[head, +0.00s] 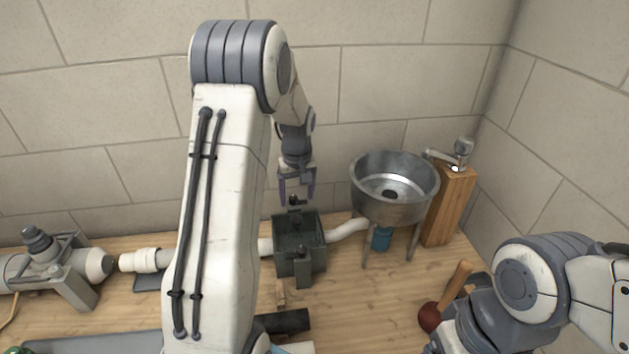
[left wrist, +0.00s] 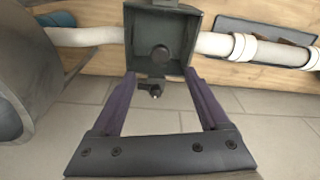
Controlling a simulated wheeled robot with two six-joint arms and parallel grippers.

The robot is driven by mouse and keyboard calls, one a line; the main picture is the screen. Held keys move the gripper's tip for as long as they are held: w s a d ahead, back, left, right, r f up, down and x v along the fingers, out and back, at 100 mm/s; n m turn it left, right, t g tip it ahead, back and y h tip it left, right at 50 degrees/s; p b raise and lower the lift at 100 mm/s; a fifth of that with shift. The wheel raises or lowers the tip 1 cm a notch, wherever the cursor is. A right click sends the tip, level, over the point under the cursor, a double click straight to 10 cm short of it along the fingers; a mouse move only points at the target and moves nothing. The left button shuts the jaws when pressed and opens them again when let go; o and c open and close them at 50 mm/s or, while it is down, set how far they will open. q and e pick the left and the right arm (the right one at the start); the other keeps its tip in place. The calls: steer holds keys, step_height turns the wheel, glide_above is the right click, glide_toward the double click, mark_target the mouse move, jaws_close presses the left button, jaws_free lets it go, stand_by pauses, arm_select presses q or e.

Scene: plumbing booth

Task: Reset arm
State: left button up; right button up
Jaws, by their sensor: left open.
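My left gripper (head: 297,188) is open and points down just above and behind a dark grey box (head: 300,238) on the wooden table. In the left wrist view its two purple fingers (left wrist: 163,100) are spread apart, with a small dark fitting on the near side of the box (left wrist: 180,50) showing between them. I cannot tell whether the fingers touch the fitting; nothing is seen clamped. My right arm shows at the lower right of the head view, but its gripper is outside the picture.
A metal sink (head: 394,190) on legs stands right of the box, joined by a white pipe (head: 346,230). A wooden post (head: 449,208) carries a tap (head: 455,160). A plunger (head: 430,317) stands near my right arm. A grey pump-like unit (head: 60,265) sits at left. The wall is close behind.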

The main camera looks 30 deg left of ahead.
arm_select(q)
steer(key=s+d+r+m+h, duration=0.1)
steer(key=s+d+r+m, duration=0.25)
steer(key=d, duration=0.55)
steer(key=s+d+r+m, duration=0.3)
steer(key=s+d+m, duration=0.1)
steer(key=d, duration=0.6)
steer(key=s+d+r+m, duration=0.1)
steer(key=s+d+m, duration=0.4)
steer(key=s, duration=0.6)
steer(key=s+d+m+g+h, duration=0.1)
steer(key=s+d+m, duration=0.3)
steer(key=s, duration=0.6)
steer(key=shift+s+d+r+m, duration=0.35)
steer(key=shift+s+d+r, duration=0.05)
steer(key=shift+d, duration=0.15)
steer(key=shift+c, duration=0.2)
